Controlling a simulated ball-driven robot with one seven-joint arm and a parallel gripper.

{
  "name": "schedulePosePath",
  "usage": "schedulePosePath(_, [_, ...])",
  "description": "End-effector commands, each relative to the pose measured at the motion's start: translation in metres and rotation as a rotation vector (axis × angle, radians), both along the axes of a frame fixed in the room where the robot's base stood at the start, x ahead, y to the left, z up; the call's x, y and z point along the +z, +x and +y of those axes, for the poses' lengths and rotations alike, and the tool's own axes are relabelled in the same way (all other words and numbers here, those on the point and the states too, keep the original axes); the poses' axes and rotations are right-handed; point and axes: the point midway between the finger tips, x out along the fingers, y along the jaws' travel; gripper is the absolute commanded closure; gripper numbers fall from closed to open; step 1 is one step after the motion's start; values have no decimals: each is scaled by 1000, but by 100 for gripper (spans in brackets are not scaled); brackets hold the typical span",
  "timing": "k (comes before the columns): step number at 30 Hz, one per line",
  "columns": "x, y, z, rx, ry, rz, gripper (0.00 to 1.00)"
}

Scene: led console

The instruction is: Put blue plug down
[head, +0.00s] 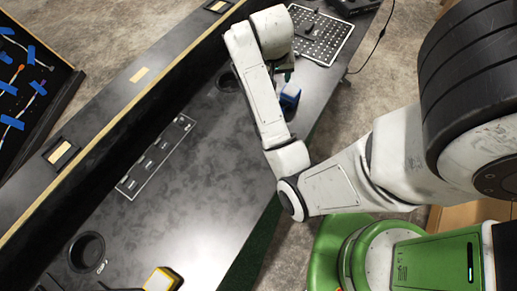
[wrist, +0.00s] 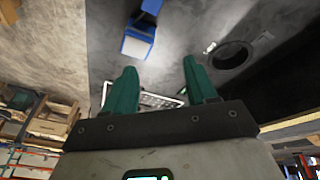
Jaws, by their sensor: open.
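The blue plug (head: 290,96) rests on the dark console top near its right edge. In the wrist view the blue plug (wrist: 147,28) shows a pale end face and lies beyond the fingertips, nearer the left finger, not between them. My gripper (wrist: 160,68) has its two green fingers spread, with nothing between them. In the head view my gripper (head: 288,76) is mostly hidden behind my arm, just above the plug in the picture.
The dark console (head: 190,205) has a slotted strip (head: 156,157) and a round recess (head: 86,251). Another round recess (wrist: 231,54) shows right of the plug in the wrist view. A perforated panel (head: 320,35) lies at the far end. A yellow-topped block (head: 161,279) sits near the bottom.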

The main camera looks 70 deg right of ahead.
Motion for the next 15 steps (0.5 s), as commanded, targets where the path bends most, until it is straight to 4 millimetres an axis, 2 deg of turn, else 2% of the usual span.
schedulePosePath(5, [-15, 11, 36, 281, -36, 56, 43])
schedulePosePath(8, [-28, 15, 64, 442, -31, 80, 43])
schedulePosePath(11, [-43, 14, 98, 600, -9, 101, 43])
schedulePosePath(15, [-65, 5, 154, 815, 51, 118, 43])
